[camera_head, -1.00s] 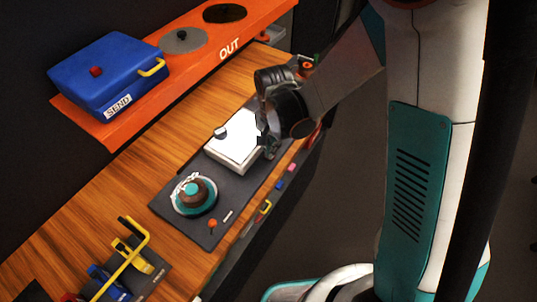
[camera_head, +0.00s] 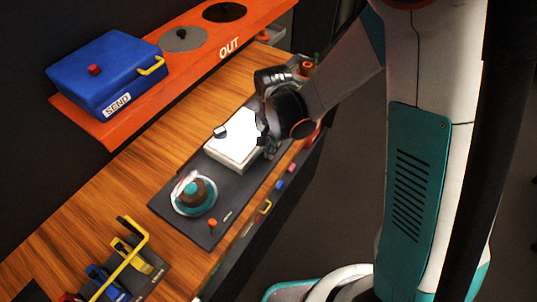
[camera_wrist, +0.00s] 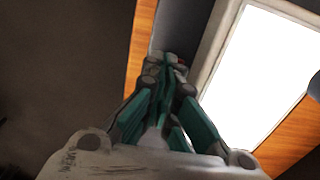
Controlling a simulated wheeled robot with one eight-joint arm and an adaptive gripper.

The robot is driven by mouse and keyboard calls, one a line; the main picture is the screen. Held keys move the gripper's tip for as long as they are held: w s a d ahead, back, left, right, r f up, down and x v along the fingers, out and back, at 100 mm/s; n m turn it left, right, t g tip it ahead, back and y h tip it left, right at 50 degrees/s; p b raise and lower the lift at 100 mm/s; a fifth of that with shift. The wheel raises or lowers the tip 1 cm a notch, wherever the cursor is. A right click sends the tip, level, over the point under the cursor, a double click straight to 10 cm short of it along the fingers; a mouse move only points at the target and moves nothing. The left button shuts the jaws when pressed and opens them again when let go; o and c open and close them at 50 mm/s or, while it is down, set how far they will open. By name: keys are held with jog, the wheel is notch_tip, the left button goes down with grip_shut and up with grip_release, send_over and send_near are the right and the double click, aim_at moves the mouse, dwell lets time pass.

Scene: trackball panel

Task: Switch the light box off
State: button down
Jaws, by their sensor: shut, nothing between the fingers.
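The light box (camera_head: 230,152) stands on the dark panel, and its top glows bright white. A small dark block (camera_head: 220,132) shows at its left edge. In the wrist view the lit box (camera_wrist: 262,75) fills the right side. My gripper (camera_head: 268,150) is beside the box's right edge in the head view. In the wrist view its fingertips (camera_wrist: 166,62) are together and empty, over the dark strip beside the box frame. A small red bit (camera_wrist: 181,62) shows right by the fingertips and is mostly hidden. I cannot tell whether the fingers touch it.
A trackball (camera_head: 194,194) and an orange knob (camera_head: 212,223) are on the same dark panel (camera_head: 180,222). A yellow handle (camera_head: 135,240) stands at the lower left. A blue case (camera_head: 107,72) sits on the orange shelf (camera_head: 205,57). Bare wood (camera_head: 110,190) lies left of the panel.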

jog(key=shift+f+b, duration=0.7)
jog(key=shift+f, duration=0.1)
dwell(0.5)
jog(key=shift+r+p, duration=2.2)
jog(key=shift+r, duration=1.35)
